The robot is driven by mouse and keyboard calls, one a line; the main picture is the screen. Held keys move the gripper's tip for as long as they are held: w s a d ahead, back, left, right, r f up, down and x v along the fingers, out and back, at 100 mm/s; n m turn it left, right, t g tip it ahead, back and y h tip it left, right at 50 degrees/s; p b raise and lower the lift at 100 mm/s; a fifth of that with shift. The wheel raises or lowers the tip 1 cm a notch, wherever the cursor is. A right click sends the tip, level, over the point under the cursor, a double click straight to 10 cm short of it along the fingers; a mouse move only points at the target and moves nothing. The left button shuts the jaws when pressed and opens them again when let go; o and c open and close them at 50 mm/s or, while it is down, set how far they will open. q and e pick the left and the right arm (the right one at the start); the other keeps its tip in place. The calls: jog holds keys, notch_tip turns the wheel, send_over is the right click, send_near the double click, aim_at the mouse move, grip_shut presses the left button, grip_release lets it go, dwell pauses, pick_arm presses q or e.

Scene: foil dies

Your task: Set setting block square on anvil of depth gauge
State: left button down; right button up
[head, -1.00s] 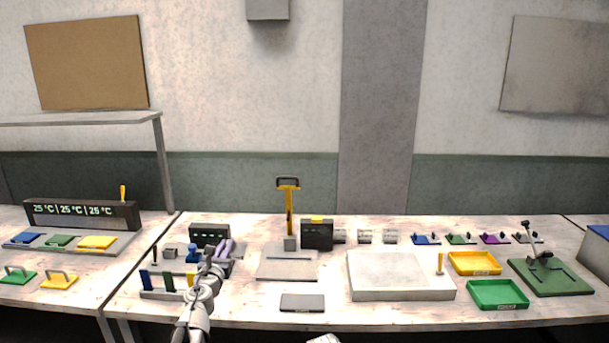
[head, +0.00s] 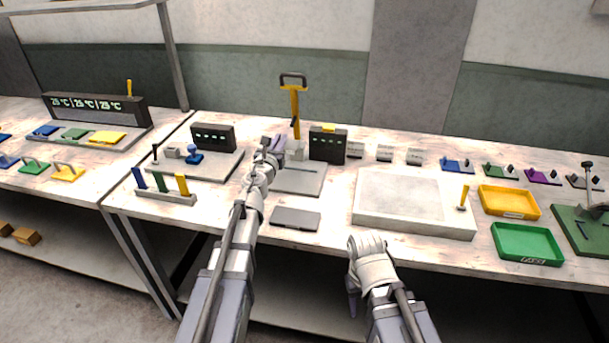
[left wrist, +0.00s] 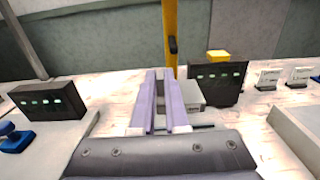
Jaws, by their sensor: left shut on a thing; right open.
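The depth gauge has a yellow column (head: 295,110) with a dark handle, a grey base plate (head: 300,182) and a grey anvil block (head: 296,151) at the column's foot. My left gripper (head: 272,146) is at the anvil's left in the head view, its violet jaws shut. In the left wrist view the jaws (left wrist: 160,100) reach towards the column, and the anvil (left wrist: 188,94) shows behind the right jaw. What they hold, presumably the setting block, is mostly hidden between them. My right gripper (head: 353,300) hangs low before the table's front edge, partly hidden by its wrist.
A dark display box (head: 327,145) stands just right of the column. A plate with a blue knob (head: 194,156) lies to the left. A flat grey tablet (head: 295,218) lies in front of the gauge. A pale slab (head: 410,205) and yellow (head: 509,202) and green trays (head: 526,243) are to the right.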

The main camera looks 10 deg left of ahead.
pick_arm(q)
jog(key=shift+s+a+f, duration=0.1)
jog(key=shift+f+b, duration=0.35)
jog(key=shift+b, duration=0.2)
notch_tip(320, 180, down, 9)
jog(key=b, duration=0.8)
jog(key=shift+b, duration=0.4)
jog(key=shift+f, duration=0.1)
jog(key=shift+f+b, duration=0.5)
jog(key=shift+b, duration=0.1)
jog(key=c, duration=0.9)
grip_release()
jog(key=shift+r, duration=0.1)
